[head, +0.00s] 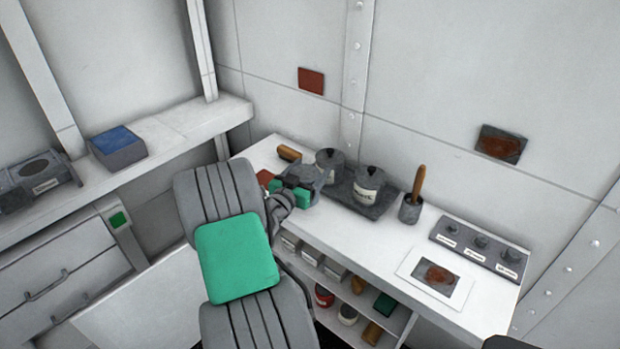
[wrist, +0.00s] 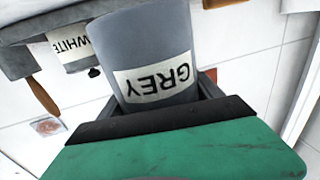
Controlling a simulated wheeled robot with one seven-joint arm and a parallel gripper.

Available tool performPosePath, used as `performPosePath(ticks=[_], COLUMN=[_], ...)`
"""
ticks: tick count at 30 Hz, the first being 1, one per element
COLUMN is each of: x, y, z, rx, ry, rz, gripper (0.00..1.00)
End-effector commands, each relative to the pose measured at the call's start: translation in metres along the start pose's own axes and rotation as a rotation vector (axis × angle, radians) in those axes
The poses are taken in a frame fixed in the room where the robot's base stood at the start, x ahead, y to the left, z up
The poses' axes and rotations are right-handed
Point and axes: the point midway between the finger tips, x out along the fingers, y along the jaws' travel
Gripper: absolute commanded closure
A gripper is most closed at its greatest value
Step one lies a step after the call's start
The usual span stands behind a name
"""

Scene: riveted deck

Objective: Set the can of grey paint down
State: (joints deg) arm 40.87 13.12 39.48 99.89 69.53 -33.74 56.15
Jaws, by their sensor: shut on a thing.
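The can of grey paint (wrist: 150,50) fills the upper middle of the wrist view, its GREY label upside down in that picture. My gripper (wrist: 165,110) is shut on it. In the head view my gripper (head: 311,178) is at the back of the bench, and the grey can (head: 330,160) shows just beyond it, partly hidden. I cannot tell whether its base touches anything. A second can (head: 368,184), labelled WHITE in the wrist view (wrist: 72,52), stands on a dark tray (head: 361,206) beside it.
A pot (head: 410,210) with a wooden-handled brush stands right of the tray. Further right are a white sheet with a rusty patch (head: 418,268) and a labelled panel (head: 478,246). A wooden brush (head: 289,154) and a rust-red patch (head: 265,177) lie at the left end. Shelves below hold several items.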

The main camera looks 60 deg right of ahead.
Motion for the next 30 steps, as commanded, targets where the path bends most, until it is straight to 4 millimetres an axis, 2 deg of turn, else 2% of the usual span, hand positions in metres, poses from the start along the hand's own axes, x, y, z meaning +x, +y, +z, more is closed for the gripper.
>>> performPosePath(ticks=[4,10,22,23,30], x=[0.009,0.009,0.009,0.009,0.009], y=[-0.005,-0.005,-0.005,-0.005,-0.005], z=[0.011,0.037,0.044,0.045,0.044], rx=[0.0,-0.001,0.002,0.001,0.0], ry=[0.003,0.003,0.004,0.002,0.001], rz=[0.0,0.0,0.0,0.0,0.0], gripper=[0.92,0.92,0.92,0.25,0.05])
